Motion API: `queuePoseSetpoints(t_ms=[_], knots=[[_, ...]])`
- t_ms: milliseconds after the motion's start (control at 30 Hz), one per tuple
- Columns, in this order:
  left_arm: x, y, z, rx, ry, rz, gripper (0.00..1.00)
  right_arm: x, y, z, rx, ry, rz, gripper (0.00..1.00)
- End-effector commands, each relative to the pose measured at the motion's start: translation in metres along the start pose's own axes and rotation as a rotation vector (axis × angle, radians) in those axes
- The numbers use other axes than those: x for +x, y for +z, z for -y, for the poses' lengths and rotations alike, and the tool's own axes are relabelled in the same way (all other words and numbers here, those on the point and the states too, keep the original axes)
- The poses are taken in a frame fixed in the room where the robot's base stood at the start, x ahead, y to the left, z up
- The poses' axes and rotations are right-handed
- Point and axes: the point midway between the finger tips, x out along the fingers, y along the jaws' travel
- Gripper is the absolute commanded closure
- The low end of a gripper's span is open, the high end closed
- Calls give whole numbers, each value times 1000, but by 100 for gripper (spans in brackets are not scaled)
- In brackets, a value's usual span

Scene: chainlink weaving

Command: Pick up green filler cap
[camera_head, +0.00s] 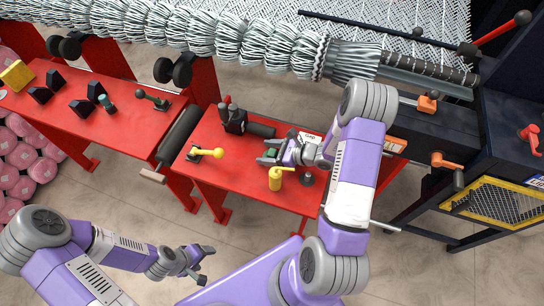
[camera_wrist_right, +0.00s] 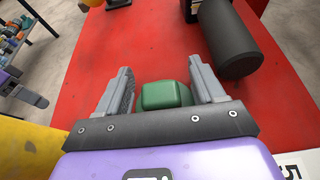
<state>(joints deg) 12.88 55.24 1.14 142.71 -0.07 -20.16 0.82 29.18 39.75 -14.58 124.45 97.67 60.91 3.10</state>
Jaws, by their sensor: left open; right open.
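The green filler cap (camera_wrist_right: 165,95) is a small rounded block on the red table. In the right wrist view it sits between the two grey fingers of my right gripper (camera_wrist_right: 161,75), with a visible gap to the right finger; contact on the left is unclear. In the head view my right gripper (camera_head: 269,152) is low over the red table, and the green cap (camera_head: 271,153) shows as a small patch between its fingers. My left gripper (camera_head: 203,263) is open and empty over the floor at the lower left.
A black cylinder (camera_wrist_right: 232,40) lies close to the right gripper. A yellow-handled lever (camera_head: 207,153) and a yellow fitting (camera_head: 276,180) stand on the red table (camera_head: 240,185). A dark machine frame (camera_head: 500,130) is at the right. The floor near the left gripper is clear.

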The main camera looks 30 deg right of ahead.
Motion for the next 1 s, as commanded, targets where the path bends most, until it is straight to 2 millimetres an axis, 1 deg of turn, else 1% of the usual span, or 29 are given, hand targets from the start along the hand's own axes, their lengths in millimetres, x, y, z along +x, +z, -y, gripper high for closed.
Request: queuePoseSetpoints(t_ms=[33, 100, 300, 367, 700, 867, 967, 1000], knots=[[2, 0, 1, 0, 0, 0, 30, 5, -1, 0, -1, 0, 0, 32], [2, 0, 1, 0, 0, 0, 30, 8, 0, 0, -1, -1, 0, 32], [2, 0, 1, 0, 0, 0, 30, 7, 0, 0, 0, -2, 0, 32], [2, 0, 1, 0, 0, 0, 30, 7, 0, 0, 0, -2, 0, 40], [2, 0, 1, 0, 0, 0, 30, 7, 0, 0, 0, -2, 0, 92], [2, 0, 1, 0, 0, 0, 30, 7, 1, 0, 0, -2, 0, 92], [-1, 0, 0, 0, 0, 0, 30, 5, 6, 1, -1, -2, 1, 92], [-3, 0, -1, 0, 0, 0, 30, 3, 11, 1, -1, -3, 1, 92]])
